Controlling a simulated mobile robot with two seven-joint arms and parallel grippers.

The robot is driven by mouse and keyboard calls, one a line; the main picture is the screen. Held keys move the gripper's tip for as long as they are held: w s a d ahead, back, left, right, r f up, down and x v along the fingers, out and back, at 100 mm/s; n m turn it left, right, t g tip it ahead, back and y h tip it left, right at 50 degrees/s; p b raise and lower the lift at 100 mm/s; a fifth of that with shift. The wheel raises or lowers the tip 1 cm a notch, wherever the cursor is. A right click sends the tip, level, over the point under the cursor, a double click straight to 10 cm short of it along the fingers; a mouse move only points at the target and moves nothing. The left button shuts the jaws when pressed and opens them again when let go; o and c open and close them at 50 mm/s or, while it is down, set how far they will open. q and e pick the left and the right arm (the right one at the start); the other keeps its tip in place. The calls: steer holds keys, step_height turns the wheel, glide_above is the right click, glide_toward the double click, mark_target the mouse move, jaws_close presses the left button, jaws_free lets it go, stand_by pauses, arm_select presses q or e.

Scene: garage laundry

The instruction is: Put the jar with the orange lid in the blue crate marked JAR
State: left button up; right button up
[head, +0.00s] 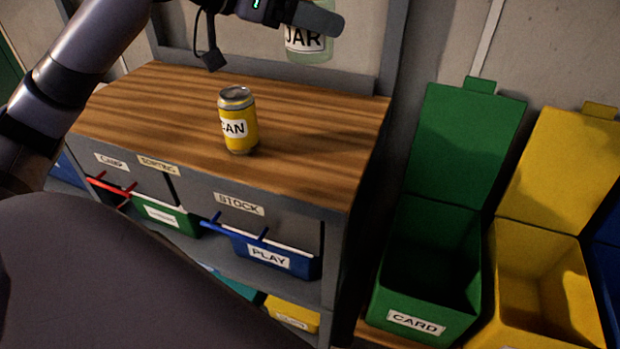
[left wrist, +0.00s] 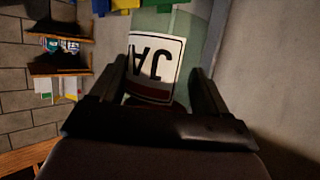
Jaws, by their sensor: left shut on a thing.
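My left gripper (head: 318,17) is at the top of the head view, shut on a pale green, see-through jar (head: 312,52) labelled JAR. The jar is held up above the far right part of the wooden bench top. In the left wrist view the jar (left wrist: 176,28) sits between the two fingers of the gripper (left wrist: 160,85), its label upside down. I cannot make out its orange lid. A blue bin (head: 607,268) shows only partly at the right edge of the head view, and no label on it can be read. My right gripper is not in view.
A yellow can (head: 238,125) stands upright on the bench (head: 310,135). A blue PLAY crate (head: 265,257) sits on the shelf below. To the right, an open green CARD bin (head: 415,322) and an open yellow bin (head: 545,335) stand with lids raised.

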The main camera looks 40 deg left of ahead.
arm_select(q)
steer(key=shift+f+b, duration=0.3)
steer(key=shift+f, duration=0.05)
steer(key=shift+s+f+b, duration=0.1)
steer(key=shift+f+b, duration=3.45)
steer(key=shift+f, duration=6)
